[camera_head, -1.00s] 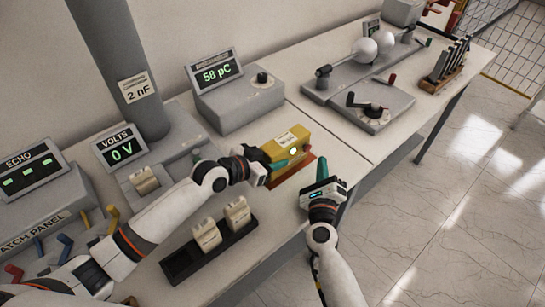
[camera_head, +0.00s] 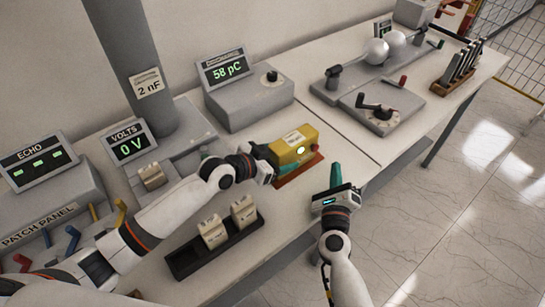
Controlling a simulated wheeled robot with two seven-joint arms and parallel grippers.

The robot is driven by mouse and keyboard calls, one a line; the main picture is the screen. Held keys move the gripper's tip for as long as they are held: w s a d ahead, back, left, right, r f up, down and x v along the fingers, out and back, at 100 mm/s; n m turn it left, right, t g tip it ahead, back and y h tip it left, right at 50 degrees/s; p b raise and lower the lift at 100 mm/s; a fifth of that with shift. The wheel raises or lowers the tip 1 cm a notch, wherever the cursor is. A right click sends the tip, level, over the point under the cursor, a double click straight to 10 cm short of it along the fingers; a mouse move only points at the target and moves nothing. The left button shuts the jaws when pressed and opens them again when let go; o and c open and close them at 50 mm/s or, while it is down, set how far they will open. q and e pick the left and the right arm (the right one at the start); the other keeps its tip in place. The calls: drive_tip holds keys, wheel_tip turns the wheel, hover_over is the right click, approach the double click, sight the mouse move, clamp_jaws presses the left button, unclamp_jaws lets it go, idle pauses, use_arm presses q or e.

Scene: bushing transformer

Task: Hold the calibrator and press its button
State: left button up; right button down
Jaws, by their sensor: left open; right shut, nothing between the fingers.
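The yellow calibrator (camera_head: 286,151) sits on a reddish-brown base (camera_head: 301,171) near the table's front edge. My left gripper (camera_head: 267,166) is open just left of the calibrator. Its fingers are partly hidden, and I cannot tell whether they touch the box. My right gripper (camera_head: 336,175) is shut and empty, its teal fingertips pointing up, off the table's front edge and apart from the calibrator on its lower right.
A grey meter reading 58 pC (camera_head: 227,70) stands behind the calibrator. A dark rack (camera_head: 190,265) with two cream blocks lies in front of my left arm. A cranked grey unit (camera_head: 383,115) and two white spheres are at the right. Bare table lies right of the calibrator.

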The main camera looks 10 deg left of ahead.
use_arm(q)
drive_tip(key=v, duration=1.2)
